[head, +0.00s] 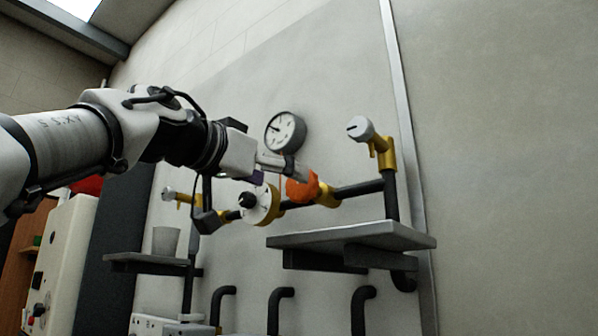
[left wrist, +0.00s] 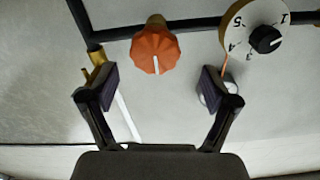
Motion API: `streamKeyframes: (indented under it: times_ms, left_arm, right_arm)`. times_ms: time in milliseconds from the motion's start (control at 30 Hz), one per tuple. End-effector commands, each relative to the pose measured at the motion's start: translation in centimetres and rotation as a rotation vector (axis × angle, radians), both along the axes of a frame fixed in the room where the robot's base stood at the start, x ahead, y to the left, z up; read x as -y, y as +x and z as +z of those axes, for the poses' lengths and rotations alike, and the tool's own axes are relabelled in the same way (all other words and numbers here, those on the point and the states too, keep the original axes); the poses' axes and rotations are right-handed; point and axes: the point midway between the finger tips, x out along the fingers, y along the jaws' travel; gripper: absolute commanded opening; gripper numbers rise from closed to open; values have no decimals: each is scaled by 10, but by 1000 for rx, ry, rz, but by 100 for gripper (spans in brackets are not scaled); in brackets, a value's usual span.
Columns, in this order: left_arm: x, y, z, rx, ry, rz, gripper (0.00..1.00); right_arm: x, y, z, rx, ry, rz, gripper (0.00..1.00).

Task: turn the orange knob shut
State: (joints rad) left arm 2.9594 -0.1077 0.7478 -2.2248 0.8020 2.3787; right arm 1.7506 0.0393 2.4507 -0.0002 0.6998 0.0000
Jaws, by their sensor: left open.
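The orange knob (head: 301,187) sits on a brass valve on the dark horizontal pipe in the head view. In the left wrist view the orange knob (left wrist: 155,52) is ribbed, with a white line pointing toward the bottom of the picture. My left gripper (head: 277,166) is close to the knob in the head view. In the left wrist view my left gripper (left wrist: 158,84) is open and empty, its fingers spread wide. The knob lies beyond the fingertips, between their lines, and appears untouched. My right gripper is not in view.
A white numbered dial (head: 262,203) sits beside the knob on the pipe. A round gauge (head: 285,132) is above. A grey-capped brass valve (head: 361,129) is at right. A grey shelf (head: 352,236) juts out below the knob. A cup (head: 166,241) stands on another shelf.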

Motion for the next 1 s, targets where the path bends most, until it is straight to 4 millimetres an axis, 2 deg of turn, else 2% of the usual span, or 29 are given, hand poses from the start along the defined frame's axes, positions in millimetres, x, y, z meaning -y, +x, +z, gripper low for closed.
streamKeyframes:
  times_ms: [33, 200, 567, 600, 733, 1000]
  left_arm:
    - [8, 10, 9, -8, 3, 0, 87]
    - [21, 27, 6, -6, 2, -2, 87]
    - [24, 33, -1, -3, 1, 1, 87]
    - [24, 33, -1, -3, 1, 1, 73]
    - [24, 33, -1, -3, 1, 1, 27]
    - [24, 34, -2, -1, 5, 1, 26]
  right_arm:
    - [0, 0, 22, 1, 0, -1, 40]
    - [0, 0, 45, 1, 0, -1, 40]
    - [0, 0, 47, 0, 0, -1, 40]
    - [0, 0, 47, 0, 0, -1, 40]
    - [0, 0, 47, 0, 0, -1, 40]
    - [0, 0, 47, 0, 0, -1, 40]
